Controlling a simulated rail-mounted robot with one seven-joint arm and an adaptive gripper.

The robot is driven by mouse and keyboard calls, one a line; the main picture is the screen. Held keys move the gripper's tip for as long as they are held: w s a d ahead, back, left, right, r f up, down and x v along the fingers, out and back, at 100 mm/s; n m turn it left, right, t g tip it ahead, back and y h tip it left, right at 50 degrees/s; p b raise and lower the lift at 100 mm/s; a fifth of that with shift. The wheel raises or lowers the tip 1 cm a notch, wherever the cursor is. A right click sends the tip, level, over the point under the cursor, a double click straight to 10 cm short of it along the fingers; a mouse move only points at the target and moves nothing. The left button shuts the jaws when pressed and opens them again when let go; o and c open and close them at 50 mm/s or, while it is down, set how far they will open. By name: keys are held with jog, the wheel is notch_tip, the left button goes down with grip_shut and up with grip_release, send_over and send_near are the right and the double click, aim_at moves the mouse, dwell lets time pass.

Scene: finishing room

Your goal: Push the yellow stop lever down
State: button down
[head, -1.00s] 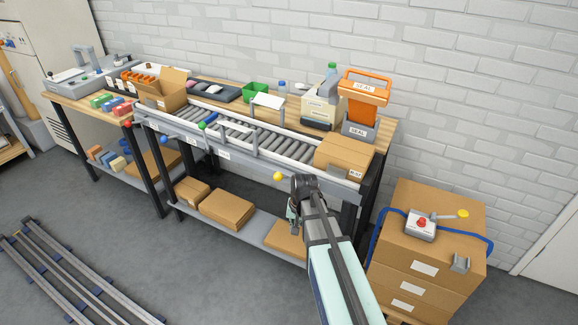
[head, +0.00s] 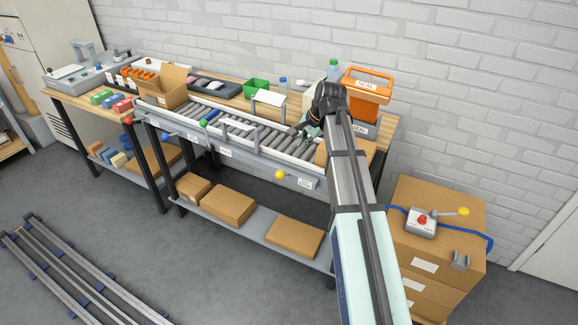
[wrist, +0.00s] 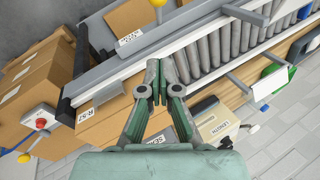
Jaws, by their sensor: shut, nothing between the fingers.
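A yellow ball knob (head: 279,174), which looks like the stop lever's end, sits on the front side of the roller conveyor (head: 225,152), right of the middle. It also shows at the top edge of the wrist view (wrist: 158,3). My gripper (head: 304,132) is shut and empty above the right part of the conveyor, behind and above the knob and apart from it. In the wrist view my gripper (wrist: 160,88) points over the conveyor rail. Another yellow knob (head: 463,212) is on a rod at a grey control box (head: 421,223) with a red button.
Blue (head: 164,139), green (head: 203,125) and red (head: 128,122) balls are along the conveyor to the left. A carton (wrist: 105,112) lies at the conveyor's end. An orange sealer (head: 368,84) stands behind my gripper.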

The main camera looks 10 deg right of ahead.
jog(key=shift+f, duration=0.1)
dwell(0.3)
jog(key=s+a+p+x, duration=0.1)
jog(key=a+p+x, duration=0.1)
jog(key=x, duration=1)
jog(key=shift+a+f+p, duration=0.35)
jog(key=shift+p, duration=0.4)
jog(key=shift+s, duration=0.1)
